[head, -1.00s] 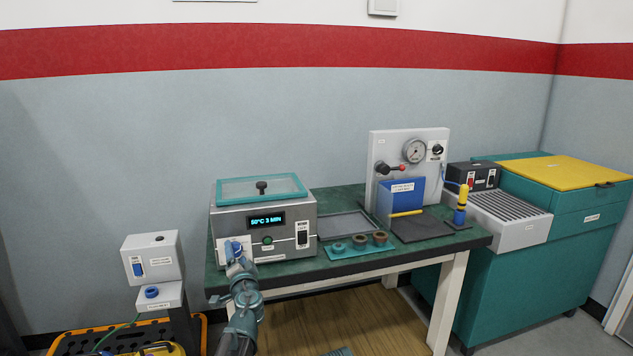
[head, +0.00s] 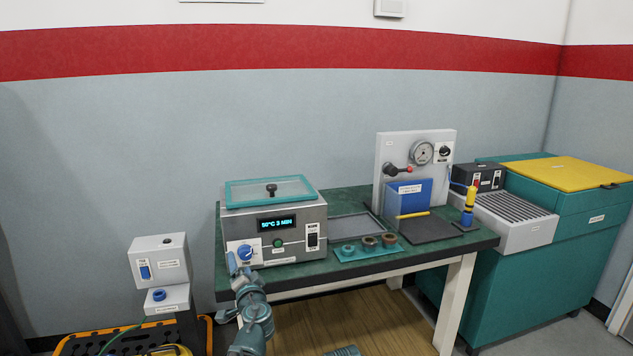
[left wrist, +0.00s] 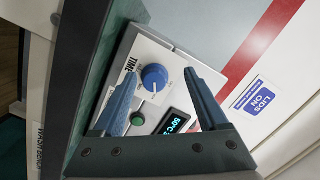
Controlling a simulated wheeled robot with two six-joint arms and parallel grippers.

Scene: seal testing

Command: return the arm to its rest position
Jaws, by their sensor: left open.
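My left gripper (head: 240,265) is open and empty in front of the lower left of the grey bath's front panel. In the left wrist view, its two blue fingers (left wrist: 160,92) are spread with a blue knob (left wrist: 155,77) showing between them, apart from both fingers. The knob also shows in the head view (head: 245,252), just above the fingertips. The grey bath (head: 292,255) has a teal-framed lid (head: 270,190) and a lit display (head: 276,223) reading 50°C 3 MIN.
The bath stands on the green table (head: 340,263). A teal tray (head: 350,257) with several rings lies to its right, then a gauge panel (head: 420,138). A grey switch box (head: 160,262) stands left, above an orange-rimmed black crate (head: 75,346).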

